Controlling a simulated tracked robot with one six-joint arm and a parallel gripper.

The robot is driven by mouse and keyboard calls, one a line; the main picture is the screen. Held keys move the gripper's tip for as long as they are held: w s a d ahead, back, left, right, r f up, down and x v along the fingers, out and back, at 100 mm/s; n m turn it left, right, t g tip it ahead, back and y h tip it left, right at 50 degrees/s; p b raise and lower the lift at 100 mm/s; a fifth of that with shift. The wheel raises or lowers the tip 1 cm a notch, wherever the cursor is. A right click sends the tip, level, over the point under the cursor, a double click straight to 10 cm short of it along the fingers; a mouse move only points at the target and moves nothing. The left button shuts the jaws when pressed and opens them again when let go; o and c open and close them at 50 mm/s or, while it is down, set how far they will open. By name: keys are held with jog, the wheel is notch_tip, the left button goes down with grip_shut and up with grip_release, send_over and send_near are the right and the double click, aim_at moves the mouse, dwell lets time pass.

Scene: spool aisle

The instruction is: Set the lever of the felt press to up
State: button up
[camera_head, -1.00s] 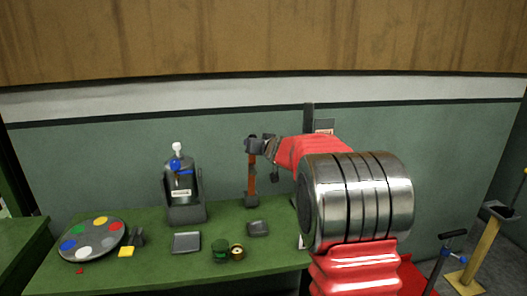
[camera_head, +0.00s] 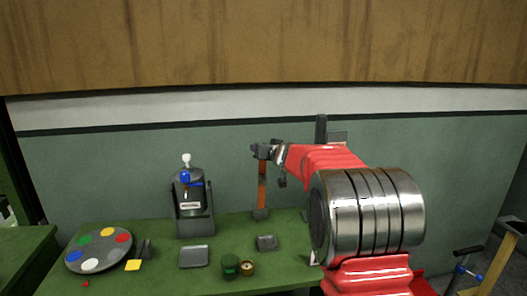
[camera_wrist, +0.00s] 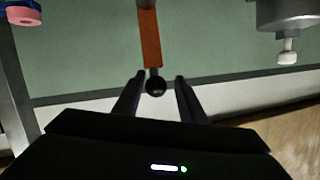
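An orange bar (camera_head: 262,187) stands upright on a small dark base (camera_head: 261,214) at the back of the green bench; it appears to be the press lever. In the wrist view the orange bar (camera_wrist: 149,38) ends in a black ball knob (camera_wrist: 155,87). My gripper (camera_head: 257,152) is at the bar's upper end. In the wrist view my gripper (camera_wrist: 159,76) is open, its fingers on either side of the knob, with gaps showing. The head view hides the knob behind the gripper.
A grey device (camera_head: 193,210) with blue and white knobs stands left of the bar. A palette of coloured discs (camera_head: 99,250), grey trays (camera_head: 193,257) (camera_head: 267,242), and a green tin (camera_head: 230,266) lie on the bench (camera_head: 150,281). The green wall is close behind.

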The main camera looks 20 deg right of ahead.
jog(key=shift+o, duration=0.6)
jog(key=shift+d+f, duration=0.1)
jog(key=shift+s, duration=0.15)
jog(key=v, duration=1.3)
jog(key=shift+s, duration=0.3)
